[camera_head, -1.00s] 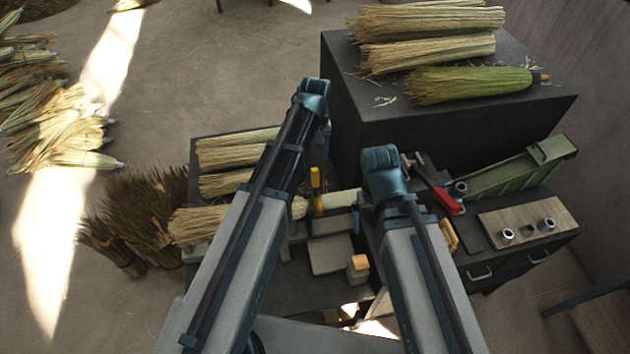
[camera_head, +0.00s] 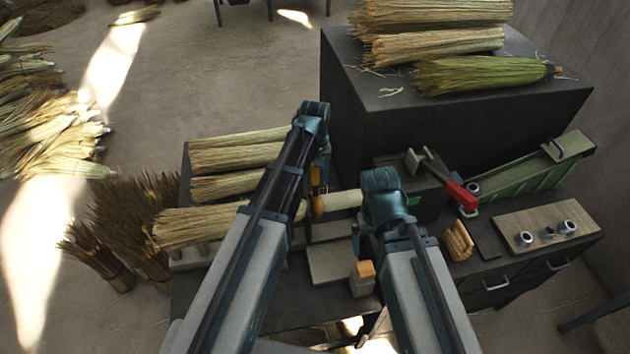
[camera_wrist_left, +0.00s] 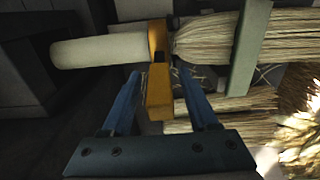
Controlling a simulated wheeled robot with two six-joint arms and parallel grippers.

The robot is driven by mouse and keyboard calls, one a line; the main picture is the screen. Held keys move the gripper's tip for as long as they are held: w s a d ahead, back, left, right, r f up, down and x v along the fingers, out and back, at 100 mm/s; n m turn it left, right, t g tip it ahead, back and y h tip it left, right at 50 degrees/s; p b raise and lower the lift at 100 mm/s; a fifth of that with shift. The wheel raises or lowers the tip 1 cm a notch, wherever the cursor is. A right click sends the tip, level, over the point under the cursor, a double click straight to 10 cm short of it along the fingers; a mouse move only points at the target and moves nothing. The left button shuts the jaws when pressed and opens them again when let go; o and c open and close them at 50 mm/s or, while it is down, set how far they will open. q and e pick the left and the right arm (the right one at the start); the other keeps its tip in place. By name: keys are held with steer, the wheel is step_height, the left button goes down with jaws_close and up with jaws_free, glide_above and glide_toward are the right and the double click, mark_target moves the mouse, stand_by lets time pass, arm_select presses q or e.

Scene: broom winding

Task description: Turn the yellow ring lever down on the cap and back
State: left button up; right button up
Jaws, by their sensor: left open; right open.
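The yellow ring lever (camera_wrist_left: 158,90) sits around the joint between a pale, round-ended cap (camera_wrist_left: 100,48) and a bundle of broom straw (camera_wrist_left: 206,42). My left gripper (camera_wrist_left: 162,85) is open, with one blue finger on each side of the lever's arm and gaps visible. In the head view, the lever's yellow ring (camera_head: 318,206) shows beside the cap (camera_head: 342,200), below my left gripper (camera_head: 322,180), which is partly hidden by its arm. My right gripper (camera_head: 356,238) is mostly hidden by its own arm; a blue finger shows right of the cap.
An orange-topped block (camera_head: 363,278) stands in front on the bench. To the right are a red-handled tool (camera_head: 462,195), a green trough (camera_head: 530,168) and a board with metal cups (camera_head: 548,228). A dark block (camera_head: 450,120) carrying brooms rises behind. Straw bundles (camera_head: 235,157) lie left.

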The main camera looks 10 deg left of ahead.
arm_select(q)
steer(key=shift+c, duration=0.3)
jaws_close()
stand_by(1.2)
